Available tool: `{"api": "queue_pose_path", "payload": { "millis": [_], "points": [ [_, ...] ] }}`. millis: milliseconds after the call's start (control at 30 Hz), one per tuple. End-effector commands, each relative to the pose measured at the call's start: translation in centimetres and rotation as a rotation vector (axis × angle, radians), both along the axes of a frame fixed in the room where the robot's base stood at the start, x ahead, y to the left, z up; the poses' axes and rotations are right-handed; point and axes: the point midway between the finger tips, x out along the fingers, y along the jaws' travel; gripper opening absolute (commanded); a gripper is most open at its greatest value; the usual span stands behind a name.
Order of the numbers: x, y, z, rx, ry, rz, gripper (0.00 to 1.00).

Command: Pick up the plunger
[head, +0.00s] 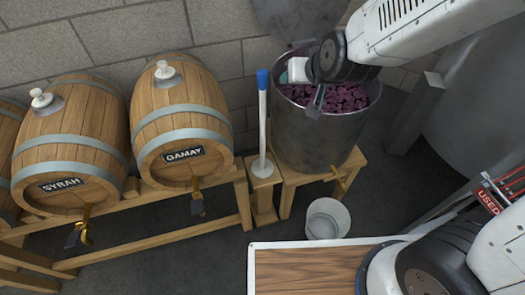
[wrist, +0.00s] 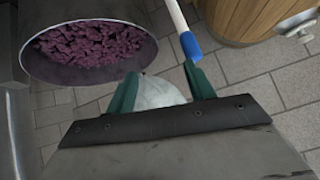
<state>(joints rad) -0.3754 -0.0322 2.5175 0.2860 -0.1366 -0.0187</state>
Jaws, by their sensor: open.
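The plunger (head: 262,125) is a white rod with a blue top end and a pale disc at its foot. It stands upright on a small wooden stand (head: 264,198) between the Gamay barrel and the steel vat. My gripper (head: 304,86) is open and empty, over the left side of the vat and right of the blue end. In the wrist view the fingers of my gripper (wrist: 160,72) are apart. The plunger's blue end (wrist: 189,45) shows just beyond the right fingertip, not between the fingers. Its foot is out of that view.
The steel vat (head: 312,139) holds purple grapes and stands on a wooden bench. The Gamay barrel (head: 182,125) and Syrah barrel (head: 70,145) rest on a rack at left. A pale bucket (head: 327,219) is on the floor. A block wall (head: 110,42) stands close behind.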

Motion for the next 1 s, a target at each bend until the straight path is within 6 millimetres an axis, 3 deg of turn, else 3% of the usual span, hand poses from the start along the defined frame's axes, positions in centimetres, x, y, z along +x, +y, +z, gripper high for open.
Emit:
{"api": "queue_pose_path", "payload": {
  "millis": [33,100,267,400,633,767,1000],
  "points": [
    [1.0,1.7,-1.9,0.001,-0.043,0.002,0.54],
    [2.2,3.5,-3.7,0.005,-0.129,-0.008,0.54],
    [3.7,6.3,-6.5,-0.004,-0.329,-0.037,0.54],
    [4.3,7.1,-6.7,-0.014,-0.510,-0.068,0.54],
    [3.7,7.9,-6.6,-0.037,-0.737,-0.091,0.54],
    [3.6,8.0,-6.4,-0.043,-0.798,-0.096,0.54],
    [6.0,8.3,-6.3,-0.043,-0.812,-0.099,0.54]
  ]
}}
